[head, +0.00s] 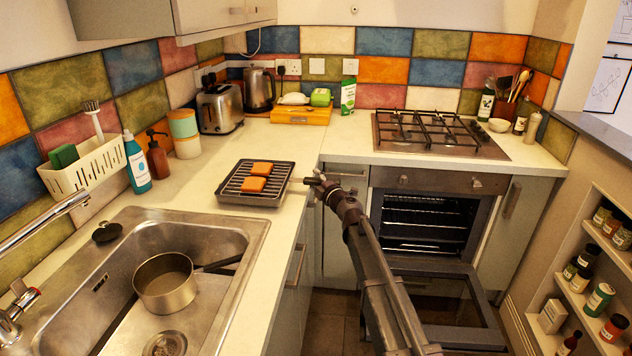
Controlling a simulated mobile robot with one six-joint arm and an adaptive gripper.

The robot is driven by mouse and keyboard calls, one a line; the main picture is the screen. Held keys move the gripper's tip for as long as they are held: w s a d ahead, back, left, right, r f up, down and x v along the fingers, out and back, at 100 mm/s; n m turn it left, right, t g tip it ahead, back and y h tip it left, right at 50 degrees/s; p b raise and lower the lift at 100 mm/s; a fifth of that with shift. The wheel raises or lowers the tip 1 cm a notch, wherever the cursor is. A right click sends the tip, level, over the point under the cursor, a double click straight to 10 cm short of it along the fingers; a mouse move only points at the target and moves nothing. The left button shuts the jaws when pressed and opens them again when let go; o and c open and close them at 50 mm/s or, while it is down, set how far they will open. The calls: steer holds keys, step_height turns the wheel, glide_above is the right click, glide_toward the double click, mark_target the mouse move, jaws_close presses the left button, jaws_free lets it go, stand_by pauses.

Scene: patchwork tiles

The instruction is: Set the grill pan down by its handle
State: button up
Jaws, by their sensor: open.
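The grill pan (224,196) is a dark shallow tray with a wire rack. It rests flat on the pale counter, between the sink and the corner. Two orange pieces (257,169) lie on its rack. My gripper (311,181) is just to the right of the pan, above the counter's front edge.
The oven (422,222) at the right has its door (440,283) lowered open. The sink (225,290) holds a saucepan (165,283). A toaster (219,109) and kettle (258,90) stand behind the pan. The counter (338,140) right of the pan is clear towards the hob (435,135).

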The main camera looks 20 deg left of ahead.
steer(key=v, duration=1.2)
steer(key=shift+r, duration=0.1)
stand_by(0.7)
